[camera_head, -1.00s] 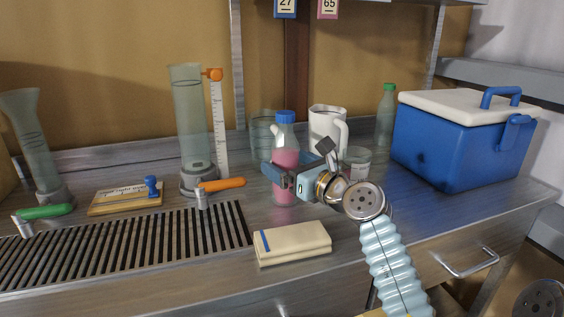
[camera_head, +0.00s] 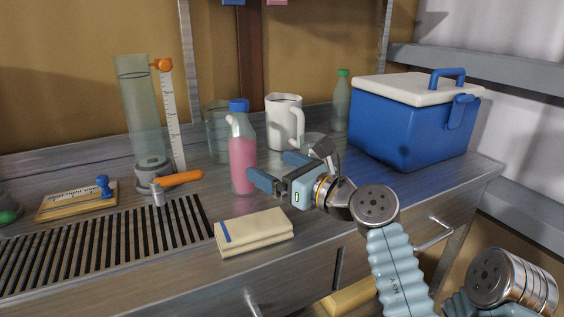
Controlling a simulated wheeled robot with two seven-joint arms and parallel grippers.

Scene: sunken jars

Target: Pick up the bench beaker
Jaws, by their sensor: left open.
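A clear, straight-sided glass beaker (camera_head: 217,135) stands on the metal bench, partly hidden behind the pink bottle (camera_head: 242,165) with a blue cap. A smaller, low clear glass vessel (camera_head: 315,140) stands right of the white jug, largely hidden by my gripper. I cannot tell for certain which of the two is the bench beaker. My left gripper (camera_head: 271,168) is open and empty, above the bench just right of the pink bottle. Its near blue finger is close to the bottle; I cannot tell whether they touch. My right gripper is not in view.
A white jug (camera_head: 285,122) stands behind my gripper. A green-capped bottle (camera_head: 341,102) and blue cooler (camera_head: 412,125) are at back right. A tall cylinder (camera_head: 138,110) stands left. A folded cream cloth (camera_head: 254,232) lies in front, beside a slotted grate (camera_head: 110,240).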

